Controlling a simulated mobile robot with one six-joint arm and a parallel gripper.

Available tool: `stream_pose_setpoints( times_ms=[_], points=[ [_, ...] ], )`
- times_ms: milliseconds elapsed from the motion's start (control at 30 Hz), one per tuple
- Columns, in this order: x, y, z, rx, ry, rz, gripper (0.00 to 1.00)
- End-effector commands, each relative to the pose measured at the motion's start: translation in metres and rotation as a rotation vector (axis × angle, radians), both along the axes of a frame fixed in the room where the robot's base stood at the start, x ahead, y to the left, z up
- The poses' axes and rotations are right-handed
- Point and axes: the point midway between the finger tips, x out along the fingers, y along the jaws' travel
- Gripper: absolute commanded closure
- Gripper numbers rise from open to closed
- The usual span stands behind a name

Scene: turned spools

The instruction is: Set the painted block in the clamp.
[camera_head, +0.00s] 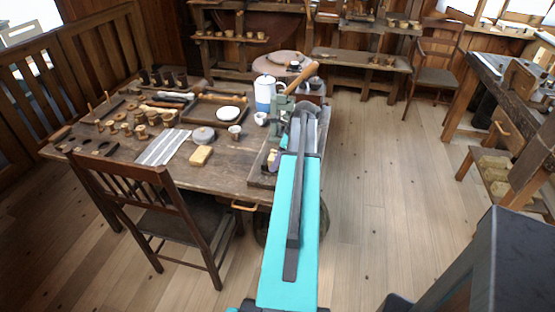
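My turquoise arm reaches over the right end of the wooden table. My gripper (303,112) is at its far end, small and mostly covered by the arm, so its fingers and anything between them cannot be made out. A grey-green clamp-like fixture (281,107) stands just left of it, near a wooden handle (301,78). I cannot tell whether they touch. A tan-yellow block (201,156) lies on the table left of the arm. Which of these is the painted block is unclear.
The table (228,183) holds several spools (140,132), a striped cloth (163,147), a lidded pot (203,135), a white cup (235,131) and a blue-white canister (265,93). A chair (150,200) stands in front. The floor (375,180) to the right is clear.

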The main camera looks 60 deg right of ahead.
Motion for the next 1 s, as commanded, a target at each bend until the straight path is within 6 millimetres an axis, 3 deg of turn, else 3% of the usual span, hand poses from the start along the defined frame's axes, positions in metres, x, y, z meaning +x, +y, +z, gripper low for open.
stream_pose_setpoints(
  times_ms=[467,1000],
  points=[
    [-0.003,-0.001,0.012,-0.001,0.0,0.001,0.46],
    [-0.026,-0.009,0.071,-0.002,-0.001,0.001,0.46]
  ],
)
